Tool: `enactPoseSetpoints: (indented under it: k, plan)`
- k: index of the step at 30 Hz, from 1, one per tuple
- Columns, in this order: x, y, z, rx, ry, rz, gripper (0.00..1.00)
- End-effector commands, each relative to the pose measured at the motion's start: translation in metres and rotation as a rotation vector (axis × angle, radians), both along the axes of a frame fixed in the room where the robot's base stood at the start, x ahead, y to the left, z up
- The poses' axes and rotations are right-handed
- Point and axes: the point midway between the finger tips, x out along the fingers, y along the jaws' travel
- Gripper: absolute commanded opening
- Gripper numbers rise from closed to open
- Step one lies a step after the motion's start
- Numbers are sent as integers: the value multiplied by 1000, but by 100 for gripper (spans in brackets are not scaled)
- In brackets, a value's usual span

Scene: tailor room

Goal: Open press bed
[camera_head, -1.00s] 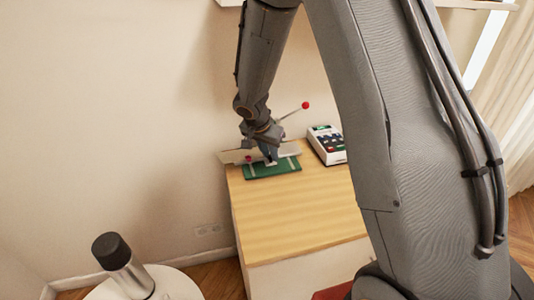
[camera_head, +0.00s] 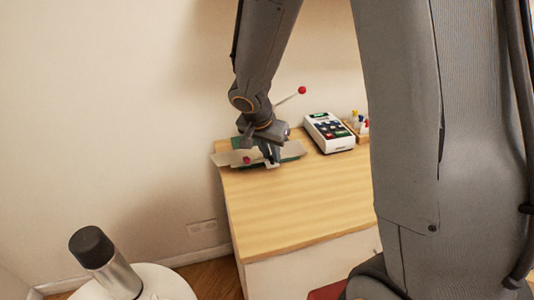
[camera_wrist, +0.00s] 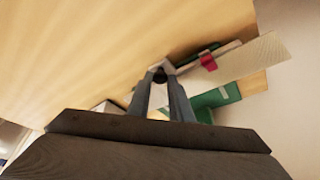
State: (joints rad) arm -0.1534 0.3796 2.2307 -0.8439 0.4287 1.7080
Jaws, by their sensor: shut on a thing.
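The press bed (camera_head: 292,151) is a small green and pale-grey device at the back left of the wooden counter, against the wall. A pale plate (camera_head: 222,159) sticks out at its left, with a small red part (camera_head: 247,160) near it. My gripper (camera_head: 271,161) is at its front edge. In the wrist view, green (camera_wrist: 222,96), the pale plate (camera_wrist: 255,57) and the red part (camera_wrist: 208,62) show beyond my fingers. My gripper (camera_wrist: 159,73) is shut on a small pale part at the press bed's edge. My gripper and wrist hide much of the bed.
A thin lever with a red ball (camera_head: 302,90) rises behind my gripper. A white keypad device (camera_head: 329,132) and small coloured items (camera_head: 359,122) stand to the right. The counter (camera_head: 290,205) front is clear. A dark-capped metal post (camera_head: 100,258) stands at lower left.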

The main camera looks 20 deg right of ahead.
Motion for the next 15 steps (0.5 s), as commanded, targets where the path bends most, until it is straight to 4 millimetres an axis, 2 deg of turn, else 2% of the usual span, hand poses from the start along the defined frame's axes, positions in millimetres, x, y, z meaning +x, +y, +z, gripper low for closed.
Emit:
enactPoseSetpoints:
  k: [3,4,7,15]
  plan:
    - [1,0,1,1,-2,1,0]
    - [1,0,1,1,-2,1,21]
    - [1,0,1,0,-1,0,37]
    - [0,0,1,0,0,-1,37]
